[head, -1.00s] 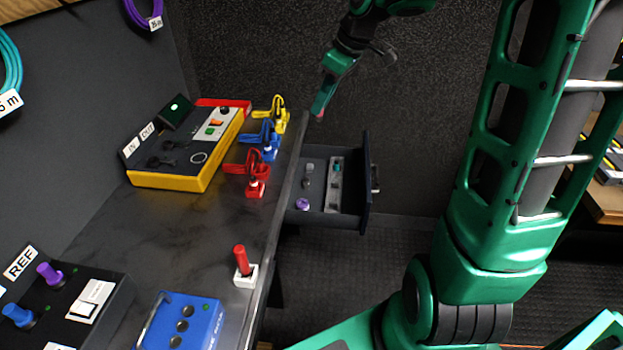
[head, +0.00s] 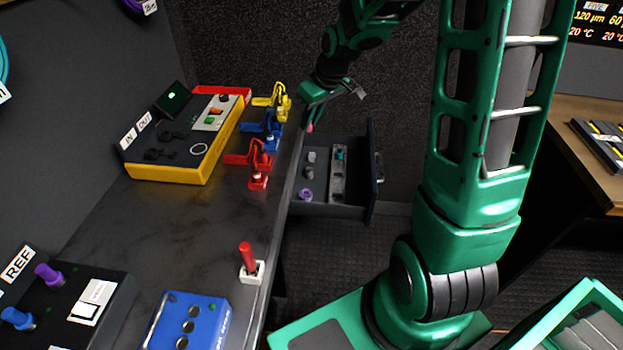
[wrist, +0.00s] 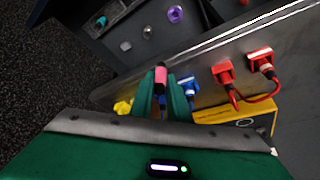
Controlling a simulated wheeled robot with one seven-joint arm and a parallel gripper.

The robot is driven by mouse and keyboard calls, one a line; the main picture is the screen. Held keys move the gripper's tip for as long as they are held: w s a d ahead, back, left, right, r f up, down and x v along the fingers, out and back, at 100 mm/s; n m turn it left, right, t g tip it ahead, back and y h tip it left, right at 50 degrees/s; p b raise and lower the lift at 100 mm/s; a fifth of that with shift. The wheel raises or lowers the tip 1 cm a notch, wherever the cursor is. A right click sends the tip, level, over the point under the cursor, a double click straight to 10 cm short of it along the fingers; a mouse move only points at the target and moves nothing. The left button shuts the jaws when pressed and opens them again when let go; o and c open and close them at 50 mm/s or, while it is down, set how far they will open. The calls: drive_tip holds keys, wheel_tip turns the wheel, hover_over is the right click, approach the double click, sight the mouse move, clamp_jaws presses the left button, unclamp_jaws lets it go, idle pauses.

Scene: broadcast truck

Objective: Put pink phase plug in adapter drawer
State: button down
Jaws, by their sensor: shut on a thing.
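The pink phase plug (wrist: 161,77) is between the fingertips of my gripper (wrist: 163,95), which is shut on it. In the head view the pink plug (head: 310,127) shows small below my gripper (head: 312,112), at the back end of the open drawer. The adapter drawer (head: 338,212) is pulled out from the bench's right side. It holds a purple ring-shaped piece (head: 305,194), grey pieces (head: 309,171) and a grey strip with a teal piece (head: 339,156). In the wrist view the drawer lies at the top, beyond the plug. The plug is held above the drawer's level, near the bench edge.
Red (head: 257,165), blue (head: 270,135) and yellow (head: 279,101) cabled plugs stand along the bench edge near the drawer. A yellow-sided box (head: 165,172) sits behind them. A red stick on a white base (head: 251,270) stands nearer. The floor right of the drawer is clear.

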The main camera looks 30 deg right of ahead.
wheel_tip(320, 180, down, 14)
drive_tip(key=s+d+m+h, duration=0.1)
drive_tip(key=s+m+h, duration=0.1)
drive_tip(key=s+m, duration=0.15)
approach(336, 175)
drive_tip(key=shift+w+d+f+m, duration=0.1)
drive_tip(key=shift+w+m, duration=0.05)
drive_tip(key=shift+w, duration=0.25)
drive_tip(key=shift+w+d+f+m, duration=0.1)
drive_tip(key=shift+w, duration=0.3)
drive_tip(key=shift+f, duration=1.9)
drive_tip(key=shift+f, duration=0.1)
drive_tip(key=c, duration=1.7)
unclamp_jaws()
